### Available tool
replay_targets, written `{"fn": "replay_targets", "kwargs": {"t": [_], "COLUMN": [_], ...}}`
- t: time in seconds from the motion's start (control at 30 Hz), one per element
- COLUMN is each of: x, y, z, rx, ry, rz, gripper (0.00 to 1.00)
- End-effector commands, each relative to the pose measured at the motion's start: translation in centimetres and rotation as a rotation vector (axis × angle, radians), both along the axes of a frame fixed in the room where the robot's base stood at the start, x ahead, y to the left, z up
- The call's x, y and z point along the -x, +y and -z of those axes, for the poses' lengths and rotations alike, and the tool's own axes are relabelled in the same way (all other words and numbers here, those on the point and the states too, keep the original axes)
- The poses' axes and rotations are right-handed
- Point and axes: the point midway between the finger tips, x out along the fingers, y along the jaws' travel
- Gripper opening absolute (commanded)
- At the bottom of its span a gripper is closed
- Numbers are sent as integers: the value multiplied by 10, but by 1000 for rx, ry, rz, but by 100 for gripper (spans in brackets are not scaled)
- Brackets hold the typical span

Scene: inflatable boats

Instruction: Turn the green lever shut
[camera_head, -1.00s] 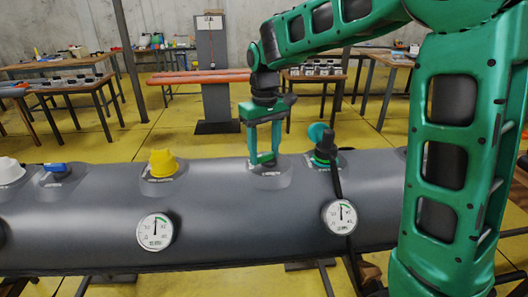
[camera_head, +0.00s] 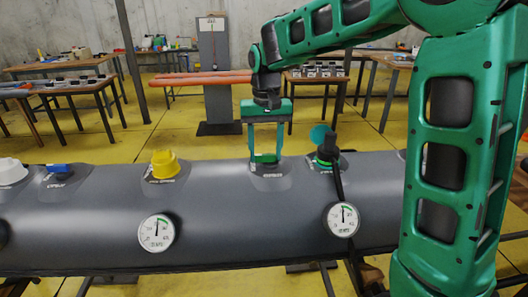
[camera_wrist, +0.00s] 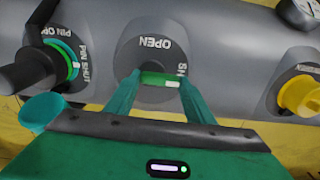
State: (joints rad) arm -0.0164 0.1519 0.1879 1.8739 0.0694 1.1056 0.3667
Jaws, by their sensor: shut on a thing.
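The green lever (camera_wrist: 158,79) sits on a round dark base marked OPEN and, partly covered, SH, on top of the grey tube (camera_head: 215,205). In the head view the lever (camera_head: 264,158) shows low between my fingers. My gripper (camera_head: 266,155) points down onto it. In the wrist view my gripper (camera_wrist: 160,88) has one finger at each end of the lever, shut on it. The lever lies crosswise in the wrist view, with a pale mark near its right end. The right finger covers part of the lettering.
A yellow knob (camera_head: 163,164) stands left of the lever. A black hose fitting with a green ring (camera_head: 325,160) and a teal cap (camera_head: 318,133) stands close on the right. Two gauges (camera_head: 157,232) (camera_head: 342,219) hang on the tube's front.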

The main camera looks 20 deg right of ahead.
Motion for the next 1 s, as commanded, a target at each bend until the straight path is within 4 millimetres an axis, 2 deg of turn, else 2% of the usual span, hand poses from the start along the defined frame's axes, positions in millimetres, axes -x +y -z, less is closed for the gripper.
{"fn": "replay_targets", "kwargs": {"t": [0.3,0.33,0.4,0.77,0.87,1.0], "x": [-3,-3,-2,-1,-2,-2], "y": [0,0,1,0,1,1], "z": [-2,-2,-2,-4,-15,-38], "rx": [-2,-2,-1,0,-1,-1], "ry": [-11,-11,-9,-3,-6,-6], "rz": [2,2,2,0,0,1], "gripper": [26,53,67,67,67,67]}}
